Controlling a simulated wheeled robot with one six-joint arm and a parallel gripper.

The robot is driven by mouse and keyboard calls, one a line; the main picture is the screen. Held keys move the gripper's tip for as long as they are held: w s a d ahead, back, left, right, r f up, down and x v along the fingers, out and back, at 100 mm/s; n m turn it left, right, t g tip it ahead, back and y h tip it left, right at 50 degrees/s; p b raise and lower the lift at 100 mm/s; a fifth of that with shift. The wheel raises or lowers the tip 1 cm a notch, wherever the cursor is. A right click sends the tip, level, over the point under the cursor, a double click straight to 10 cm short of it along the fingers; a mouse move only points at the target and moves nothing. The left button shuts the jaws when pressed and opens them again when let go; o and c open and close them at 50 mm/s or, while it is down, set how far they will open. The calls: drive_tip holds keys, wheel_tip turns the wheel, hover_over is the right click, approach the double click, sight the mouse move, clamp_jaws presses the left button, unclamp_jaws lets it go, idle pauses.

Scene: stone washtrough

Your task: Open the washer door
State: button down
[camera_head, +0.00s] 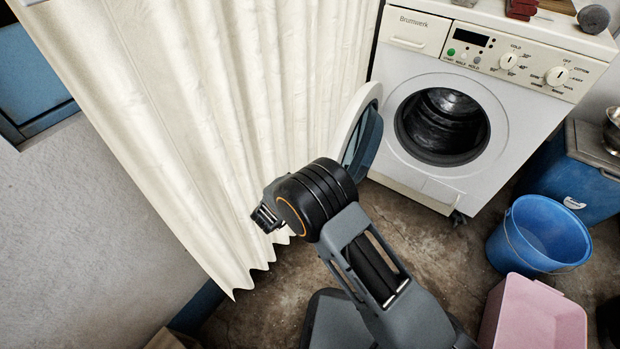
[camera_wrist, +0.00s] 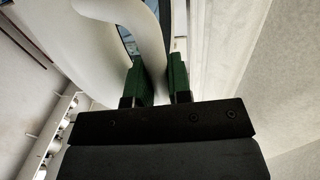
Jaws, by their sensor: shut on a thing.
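The white washer (camera_head: 515,95) stands at the back, its round drum opening (camera_head: 442,126) uncovered and dark inside. Its door (camera_head: 364,112) is swung out to the left, standing well away from the opening beside the curtain. The door shows as a white ring with dark glass.
A cream curtain (camera_head: 215,110) hangs close along the left of the door and my arm. A blue bucket (camera_head: 535,235), a pink tub (camera_head: 535,315) and a blue bin (camera_head: 570,185) stand at the right. The stone floor (camera_head: 420,240) before the washer is clear.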

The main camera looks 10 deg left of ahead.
drive_tip(key=c, duration=1.3)
unclamp_jaws()
drive_tip(key=shift+w+d+r, duration=0.1)
drive_tip(key=shift+w+d, duration=0.1)
drive_tip(key=shift+w, duration=0.05)
drive_tip(key=shift+c, duration=0.2)
drive_tip(key=p+v, duration=0.4)
drive_tip(key=v, duration=1)
